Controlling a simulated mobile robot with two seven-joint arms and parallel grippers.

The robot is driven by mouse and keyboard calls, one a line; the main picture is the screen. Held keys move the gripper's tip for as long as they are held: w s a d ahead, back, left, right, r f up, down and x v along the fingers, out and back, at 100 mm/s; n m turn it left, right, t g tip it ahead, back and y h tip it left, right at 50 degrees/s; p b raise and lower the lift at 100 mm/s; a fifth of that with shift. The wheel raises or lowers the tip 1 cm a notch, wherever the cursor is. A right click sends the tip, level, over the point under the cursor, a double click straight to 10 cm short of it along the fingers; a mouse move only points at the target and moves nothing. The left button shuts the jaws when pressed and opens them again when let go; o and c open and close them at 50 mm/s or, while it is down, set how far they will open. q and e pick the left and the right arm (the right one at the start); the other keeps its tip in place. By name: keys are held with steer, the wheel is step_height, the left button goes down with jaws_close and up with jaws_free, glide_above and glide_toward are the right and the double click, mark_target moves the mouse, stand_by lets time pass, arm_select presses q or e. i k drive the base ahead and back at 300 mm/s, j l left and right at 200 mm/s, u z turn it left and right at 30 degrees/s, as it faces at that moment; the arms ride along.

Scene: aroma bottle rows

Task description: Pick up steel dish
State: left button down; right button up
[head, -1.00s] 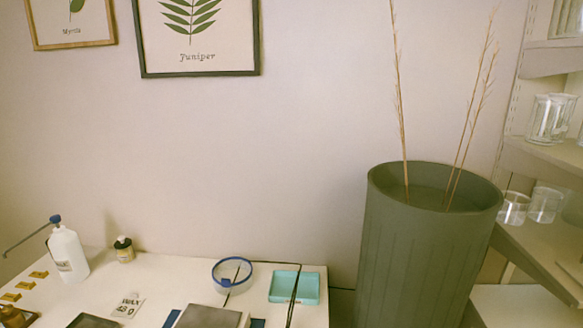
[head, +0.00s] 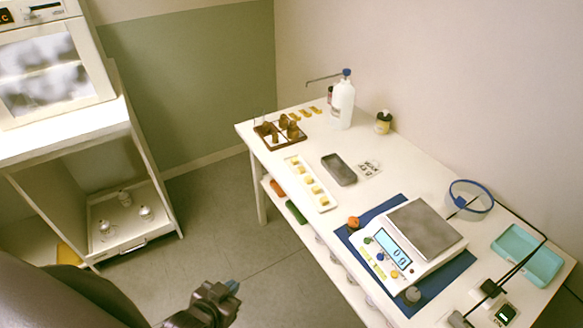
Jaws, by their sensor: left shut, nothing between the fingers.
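A small grey rectangular dish (head: 339,169), which looks like the steel dish, lies on the white table (head: 383,156). It sits between a white tray with several yellowish pieces and a small printed card, and looks empty. My left gripper (head: 231,288) is low in the head view, shut and empty. It is over the floor in front of the table, apart from the dish and well below it in the picture. My right gripper is not in view.
A kitchen scale (head: 408,238) stands on a blue mat, with a blue-rimmed bowl (head: 470,198) and turquoise tray (head: 527,255) to its right. A white bottle (head: 342,103) and brown rack (head: 280,133) stand at the table's far end. Open floor lies left of the table.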

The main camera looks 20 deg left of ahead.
mark_target(344, 175)
steer(key=u, duration=0.4)
steer(key=i+j+z, duration=0.15)
steer(key=j, duration=0.25)
steer(key=i+j+z, duration=0.15)
steer(key=j, duration=0.3)
steer(key=i+j+z, duration=0.1)
steer(key=j, duration=0.3)
steer(key=i+j+z, duration=0.15)
steer(key=j, duration=0.35)
steer(key=i+j+z, duration=0.15)
steer(key=j, duration=0.3)
steer(key=i+j+z, duration=0.15)
steer(key=j, duration=0.35)
